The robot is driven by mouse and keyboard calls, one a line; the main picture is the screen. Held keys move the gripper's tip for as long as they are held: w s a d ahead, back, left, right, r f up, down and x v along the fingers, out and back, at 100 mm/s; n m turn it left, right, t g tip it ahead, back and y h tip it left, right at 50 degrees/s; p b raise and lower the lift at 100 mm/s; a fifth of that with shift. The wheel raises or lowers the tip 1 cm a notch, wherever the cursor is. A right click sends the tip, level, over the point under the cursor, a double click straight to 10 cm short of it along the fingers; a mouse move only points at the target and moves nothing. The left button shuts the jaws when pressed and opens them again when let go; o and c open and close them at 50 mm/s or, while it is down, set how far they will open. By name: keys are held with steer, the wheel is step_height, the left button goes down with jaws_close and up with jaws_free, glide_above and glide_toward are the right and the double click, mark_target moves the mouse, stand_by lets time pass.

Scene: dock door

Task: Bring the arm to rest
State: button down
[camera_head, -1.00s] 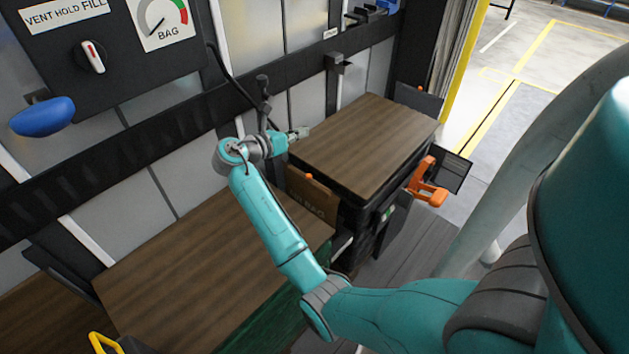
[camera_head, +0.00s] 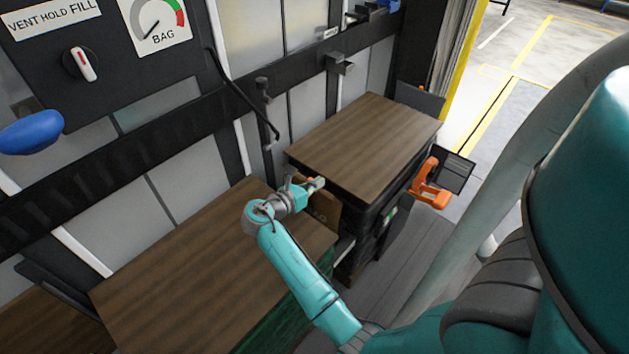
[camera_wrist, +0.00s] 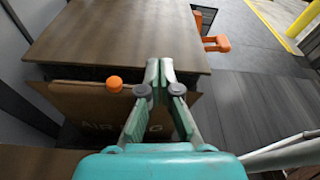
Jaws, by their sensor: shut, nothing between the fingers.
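My teal arm reaches from the lower right in the head view. My gripper (camera_head: 317,183) is above the gap between two brown wood-topped stacks. In the wrist view my gripper (camera_wrist: 159,66) is shut and empty, its two fingertips together. They overlap the near edge of the farther brown top (camera_wrist: 120,35); I cannot tell how far apart they are in height. The farther top (camera_head: 365,145) and the nearer top (camera_head: 170,270) both show in the head view.
A panel with a dial (camera_head: 158,25) and a switch (camera_head: 80,64) is on the left. An orange tool (camera_head: 430,185) is beside the far stack. Grey floor (camera_wrist: 255,105) is clear at right.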

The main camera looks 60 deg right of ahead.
steer(key=shift+f, duration=0.5)
steer(key=shift+s, duration=0.15)
